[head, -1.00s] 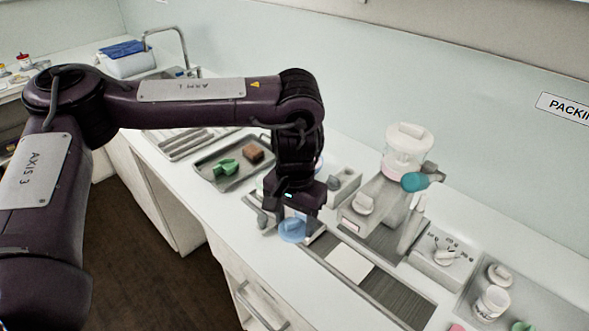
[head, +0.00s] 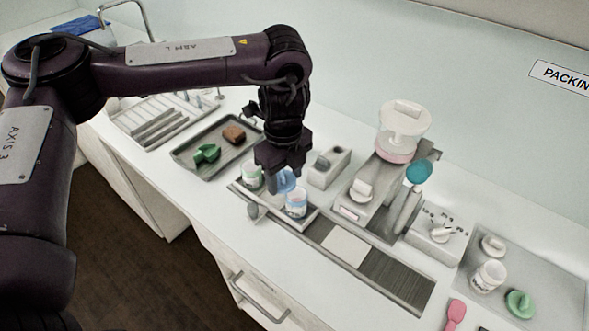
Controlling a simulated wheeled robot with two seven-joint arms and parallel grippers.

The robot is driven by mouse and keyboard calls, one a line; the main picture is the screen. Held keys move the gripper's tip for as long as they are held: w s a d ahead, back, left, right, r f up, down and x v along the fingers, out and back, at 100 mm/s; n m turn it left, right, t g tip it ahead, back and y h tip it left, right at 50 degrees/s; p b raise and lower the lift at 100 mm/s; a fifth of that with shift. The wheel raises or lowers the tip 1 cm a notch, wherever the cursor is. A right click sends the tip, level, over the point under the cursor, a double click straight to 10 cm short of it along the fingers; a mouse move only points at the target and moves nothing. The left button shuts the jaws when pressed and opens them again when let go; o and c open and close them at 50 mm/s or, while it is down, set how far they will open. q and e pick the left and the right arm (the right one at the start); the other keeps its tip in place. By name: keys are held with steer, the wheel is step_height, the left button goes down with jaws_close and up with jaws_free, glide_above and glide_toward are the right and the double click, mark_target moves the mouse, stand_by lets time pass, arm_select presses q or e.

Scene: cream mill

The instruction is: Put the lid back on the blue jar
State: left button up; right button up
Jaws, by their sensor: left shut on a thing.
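My left gripper (head: 279,170) points down over the left end of the grey counter strip and is shut on a blue lid (head: 286,181). The lid seems tilted and is partly hidden by the fingers. The blue jar (head: 296,205), white with blue and a pinkish inside, stands open just in front and to the right of the lid. The lid is not seated on it; whether they touch, I cannot tell. My right gripper is not in view.
A green-marked jar (head: 251,174) stands close left of the gripper. Behind is a grey tray (head: 184,158) with a green piece and a brown block. A far-right tray (head: 560,285) holds a white jar and lids.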

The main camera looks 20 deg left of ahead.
mark_target(295, 178)
arm_select(q)
steer(key=m, duration=0.4)
steer(key=shift+w+d, duration=0.2)
steer(key=shift+d, duration=0.1)
steer(key=m, duration=0.4)
steer(key=shift+w+d, duration=0.2)
steer(key=m, duration=0.5)
steer(key=shift+w+d+p, duration=0.2)
steer(key=shift+w+p, duration=0.05)
steer(key=shift+p, duration=0.1)
steer(key=shift+w+d+m, duration=0.1)
steer(key=shift+d+m, duration=0.05)
steer(key=shift+m, duration=0.95)
steer(key=shift+f+b, duration=0.35)
step_height(295, 178, down, 2)
steer(key=b, duration=0.2)
steer(key=shift+f+b, duration=0.25)
steer(key=shift+b, duration=0.05)
steer(key=shift+f, duration=0.7)
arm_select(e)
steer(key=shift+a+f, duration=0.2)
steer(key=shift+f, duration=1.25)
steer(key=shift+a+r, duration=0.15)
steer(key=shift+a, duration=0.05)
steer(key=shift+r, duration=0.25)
